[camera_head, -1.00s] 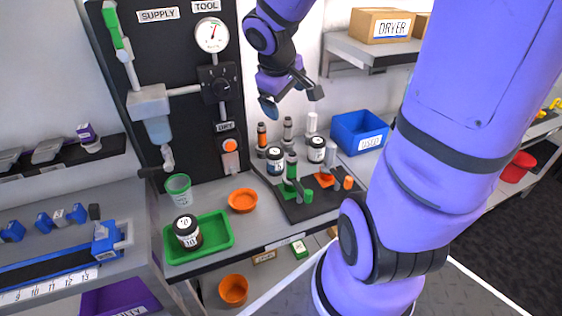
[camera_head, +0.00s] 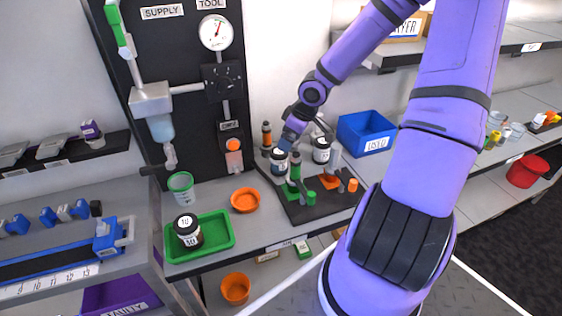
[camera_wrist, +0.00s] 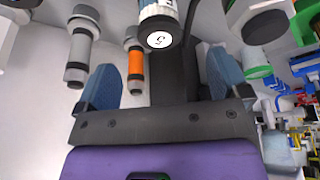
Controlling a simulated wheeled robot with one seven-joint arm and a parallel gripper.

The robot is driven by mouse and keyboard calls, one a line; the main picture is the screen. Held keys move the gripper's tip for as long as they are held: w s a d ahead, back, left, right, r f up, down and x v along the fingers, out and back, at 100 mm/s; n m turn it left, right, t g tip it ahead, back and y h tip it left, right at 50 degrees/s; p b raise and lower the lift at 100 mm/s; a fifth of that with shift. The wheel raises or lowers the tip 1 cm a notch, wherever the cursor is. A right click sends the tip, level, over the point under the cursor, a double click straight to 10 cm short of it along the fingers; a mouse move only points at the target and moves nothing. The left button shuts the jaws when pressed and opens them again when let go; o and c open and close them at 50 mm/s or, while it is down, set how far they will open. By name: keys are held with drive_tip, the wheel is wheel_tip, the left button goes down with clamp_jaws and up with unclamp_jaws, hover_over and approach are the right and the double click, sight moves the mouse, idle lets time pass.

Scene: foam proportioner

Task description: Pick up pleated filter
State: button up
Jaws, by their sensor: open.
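No part is clearly recognisable as a pleated filter. Candidates are the banded cylinders on the bench: an orange and dark one (camera_head: 266,135), also in the wrist view (camera_wrist: 135,65), and a grey one (camera_wrist: 80,48). A jar with a white lid marked 5 (camera_wrist: 160,38) stands close by; in the head view a dark jar (camera_head: 279,161) is just below my gripper. My gripper (camera_head: 292,138) is low over the back of the bench. In the wrist view its blue fingers are apart (camera_wrist: 162,66), with nothing held; the orange cylinder and jar lid appear between them.
A second jar (camera_head: 321,150) and a dark mat (camera_head: 312,210) with green and orange fittings lie near my gripper. A blue bin (camera_head: 364,134) is to the right. A green tray (camera_head: 215,254) holding a jar and an orange bowl (camera_head: 245,200) are to the left.

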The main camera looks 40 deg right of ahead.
sight(279, 157)
drive_tip(key=shift+x, duration=2.95)
drive_tip(key=shift+w, duration=0.15)
drive_tip(key=shift+x, duration=2.55)
drive_tip(key=shift+w, duration=0.1)
drive_tip(key=c, duration=1)
drive_tip(key=shift+r, duration=0.1)
